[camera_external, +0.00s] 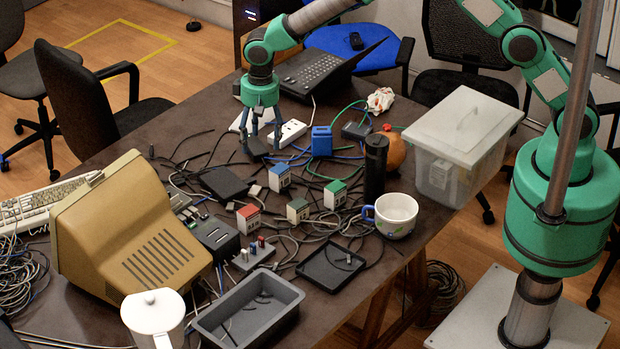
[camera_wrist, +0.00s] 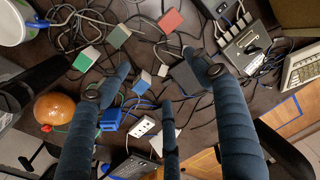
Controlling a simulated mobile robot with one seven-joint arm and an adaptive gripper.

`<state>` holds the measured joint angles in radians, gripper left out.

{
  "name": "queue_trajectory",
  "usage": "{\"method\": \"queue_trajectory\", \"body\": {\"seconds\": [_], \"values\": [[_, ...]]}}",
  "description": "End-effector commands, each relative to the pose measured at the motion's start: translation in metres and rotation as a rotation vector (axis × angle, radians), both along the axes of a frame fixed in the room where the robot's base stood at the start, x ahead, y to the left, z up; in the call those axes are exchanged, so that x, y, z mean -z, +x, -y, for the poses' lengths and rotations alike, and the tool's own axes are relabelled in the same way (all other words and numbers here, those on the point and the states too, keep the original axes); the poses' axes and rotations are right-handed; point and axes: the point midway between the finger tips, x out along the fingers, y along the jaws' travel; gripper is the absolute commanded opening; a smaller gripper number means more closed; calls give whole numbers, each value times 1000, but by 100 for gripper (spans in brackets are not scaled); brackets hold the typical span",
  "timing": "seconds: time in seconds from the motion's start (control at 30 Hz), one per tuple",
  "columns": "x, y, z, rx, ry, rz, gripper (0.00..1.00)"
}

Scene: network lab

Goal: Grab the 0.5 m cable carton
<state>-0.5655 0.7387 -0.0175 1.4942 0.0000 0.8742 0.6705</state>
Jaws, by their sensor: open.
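Several small cartons with coloured tops stand among the cables: blue (camera_external: 279,178), red (camera_external: 248,218), pale green (camera_external: 298,210) and green (camera_external: 335,194). No length label is readable, so I cannot tell which is the 0.5 m one. My gripper (camera_external: 262,142) is open and empty, fingers down, over the table behind the cartons and left of a larger blue box (camera_external: 321,140). In the wrist view, the blue-topped carton (camera_wrist: 142,80) lies between the spread fingers (camera_wrist: 160,78); the red one (camera_wrist: 170,20) and two green ones (camera_wrist: 87,58) (camera_wrist: 119,36) lie beyond.
Loose cables cover the dark table. A white power strip (camera_external: 287,133), black cylinder (camera_external: 375,168), orange ball (camera_external: 396,152), mug (camera_external: 394,214) and lidded plastic bin (camera_external: 455,165) stand around. A beige monitor (camera_external: 130,230) and grey trays (camera_external: 245,310) fill the near side.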

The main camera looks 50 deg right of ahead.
Motion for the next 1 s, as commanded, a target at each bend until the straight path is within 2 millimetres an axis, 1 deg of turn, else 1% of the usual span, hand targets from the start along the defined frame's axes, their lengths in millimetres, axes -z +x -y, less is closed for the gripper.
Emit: {"method": "queue_trajectory", "body": {"seconds": [0.03,0.2,0.3,0.4,0.5,0.87,1.0], "values": [[13,-1,-12,-2,-6,-10,65],[50,-4,-42,4,-18,-29,65],[66,-6,-54,8,-23,-38,65],[75,-7,-61,10,-25,-41,65],[81,-8,-64,11,-27,-43,65],[82,-8,-65,12,-28,-45,65],[87,-8,-64,12,-28,-45,65]]}}
